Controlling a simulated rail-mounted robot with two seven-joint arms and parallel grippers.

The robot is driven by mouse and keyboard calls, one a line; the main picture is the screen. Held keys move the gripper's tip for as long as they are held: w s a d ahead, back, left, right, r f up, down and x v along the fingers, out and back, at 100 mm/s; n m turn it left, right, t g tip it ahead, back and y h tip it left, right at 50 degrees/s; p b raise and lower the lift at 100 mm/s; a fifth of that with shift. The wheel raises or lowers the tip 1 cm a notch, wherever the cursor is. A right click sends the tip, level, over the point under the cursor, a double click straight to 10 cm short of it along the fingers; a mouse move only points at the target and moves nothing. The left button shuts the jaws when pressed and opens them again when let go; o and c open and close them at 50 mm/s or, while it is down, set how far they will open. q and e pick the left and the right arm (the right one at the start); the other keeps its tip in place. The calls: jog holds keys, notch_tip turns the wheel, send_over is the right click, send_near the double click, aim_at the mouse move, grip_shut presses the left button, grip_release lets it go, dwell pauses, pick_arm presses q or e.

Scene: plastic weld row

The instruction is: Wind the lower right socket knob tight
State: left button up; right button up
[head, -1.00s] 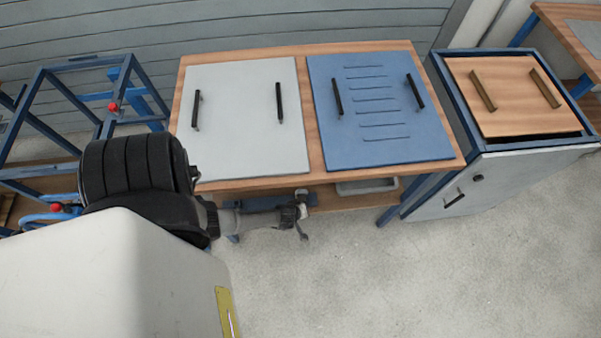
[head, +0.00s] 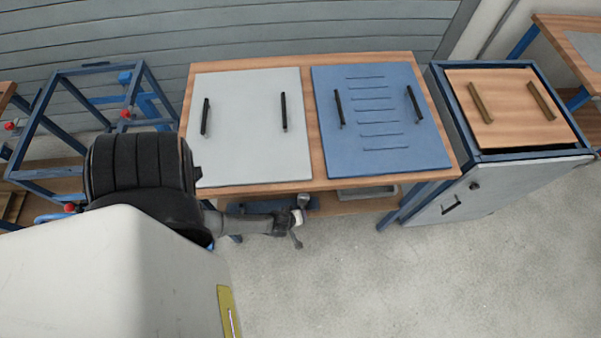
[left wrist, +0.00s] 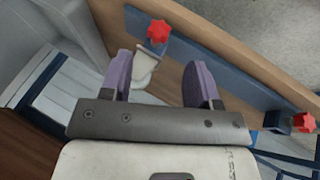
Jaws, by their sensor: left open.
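Red star-shaped knobs show in both views. In the left wrist view, one red knob (left wrist: 158,31) is just beyond the fingertips, toward the left finger, with a pale fitting below it. A second red knob (left wrist: 304,122) is at the right edge on a blue bracket. My left gripper (left wrist: 170,70) has two purple fingers, open and apart, with nothing held. In the head view, red knobs are on the blue frame, one upper right (head: 126,114), one at the far left (head: 10,126), one lower (head: 69,208). I cannot tell which is the lower right one.
The wooden table (head: 310,120) carries a grey panel (head: 245,125) and a blue panel (head: 380,150), each with black handles. A cabinet with a wooden lid (head: 510,110) stands at right. The blue frame (head: 65,70) is at left. The floor in front is clear.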

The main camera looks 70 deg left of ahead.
pick_arm(q)
jog(key=p+v, duration=0.2)
jog(key=v, duration=0.4)
jog(key=shift+r+p, duration=0.2)
jog(key=shift+p, duration=0.1)
